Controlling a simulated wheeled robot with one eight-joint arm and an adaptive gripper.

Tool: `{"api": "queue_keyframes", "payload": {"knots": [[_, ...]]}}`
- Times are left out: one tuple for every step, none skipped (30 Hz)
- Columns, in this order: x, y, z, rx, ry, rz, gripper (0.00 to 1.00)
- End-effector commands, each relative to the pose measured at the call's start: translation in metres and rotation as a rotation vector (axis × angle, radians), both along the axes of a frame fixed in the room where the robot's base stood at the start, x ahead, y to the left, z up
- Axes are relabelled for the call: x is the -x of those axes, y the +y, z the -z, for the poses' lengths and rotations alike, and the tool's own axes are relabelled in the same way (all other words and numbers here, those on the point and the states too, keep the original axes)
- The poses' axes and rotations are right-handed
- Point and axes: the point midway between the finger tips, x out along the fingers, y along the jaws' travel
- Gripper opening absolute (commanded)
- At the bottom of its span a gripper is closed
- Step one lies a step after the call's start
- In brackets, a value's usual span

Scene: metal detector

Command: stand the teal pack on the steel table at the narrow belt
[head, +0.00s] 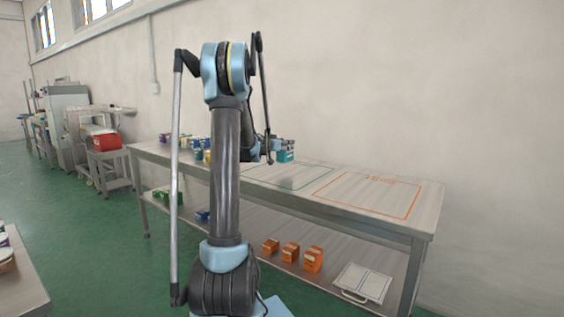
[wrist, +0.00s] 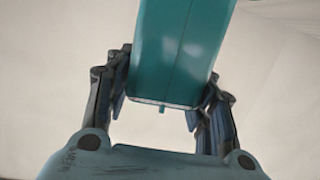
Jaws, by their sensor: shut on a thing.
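The teal pack (wrist: 180,50) is between the fingers of my gripper (wrist: 160,98) in the wrist view, and the gripper is shut on it. Its near end points towards the camera and its far part runs out of the picture. In the head view the teal pack (head: 287,155) shows at the end of my arm, above the long table, partly hidden by the gripper. A small steel table (head: 110,160) stands far off at the left, below grey equipment (head: 70,120). I cannot tell whether this equipment includes the narrow belt.
The long table (head: 430,205) has green and orange outlined areas that look empty. Several small packs (head: 165,138) stand at its left end. Orange boxes (head: 290,252) and a white panel (head: 364,283) lie on its lower shelf. A red box (head: 106,140) sits far left. Green floor (head: 90,235) is open between.

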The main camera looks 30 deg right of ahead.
Motion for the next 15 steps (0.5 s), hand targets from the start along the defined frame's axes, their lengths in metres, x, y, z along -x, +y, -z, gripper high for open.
{"api": "queue_keyframes", "payload": {"knots": [[0.0,0.0,0.006,0.0,0.0,0.0,0.14],[0.0,0.0,0.009,0.0,0.0,0.0,0.14],[0.0,0.0,0.011,0.0,0.0,0.0,0.14],[0.0,0.0,0.012,0.0,0.0,0.0,0.14],[0.0,0.0,0.014,0.0,0.0,0.0,0.14],[0.0,0.0,0.016,0.0,0.0,0.0,0.14],[0.0,0.0,0.017,0.0,0.0,0.0,0.14],[0.0,0.0,0.019,0.0,0.0,0.0,0.14],[0.0,0.0,0.023,0.0,0.0,0.0,0.14],[0.0,0.0,0.027,0.0,0.0,0.0,0.14],[0.0,0.0,0.031,0.0,0.0,0.0,0.14],[0.0,0.0,0.037,0.0,0.0,0.0,0.14],[0.0,0.0,0.041,0.0,0.0,0.0,0.14],[0.0,0.0,0.045,0.0,0.0,-0.001,0.14],[-0.001,0.0,0.05,0.0,0.0,-0.001,0.14]]}}
